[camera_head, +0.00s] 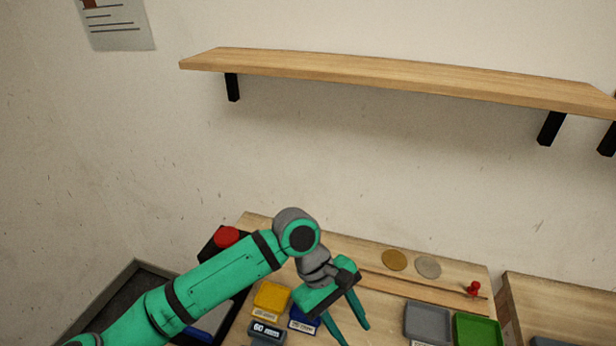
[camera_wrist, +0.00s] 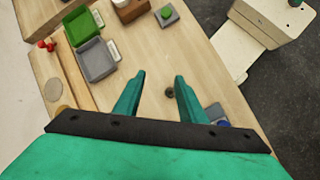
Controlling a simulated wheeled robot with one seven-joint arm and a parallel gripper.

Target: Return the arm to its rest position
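My green arm reaches from the lower left over the wooden table (camera_head: 262,221) in the head view. My gripper (camera_head: 350,335) points down over the table, with its two green fingers apart. Nothing is held.
A yellow block (camera_head: 271,296), a dark labelled block (camera_head: 266,331) and a blue one (camera_head: 303,319) lie beside my gripper. Grey (camera_head: 428,323) and green (camera_head: 477,330) trays stand right. Two discs (camera_head: 394,260) and a red pin (camera_head: 473,288) lie behind. A shelf (camera_head: 390,75) hangs above.

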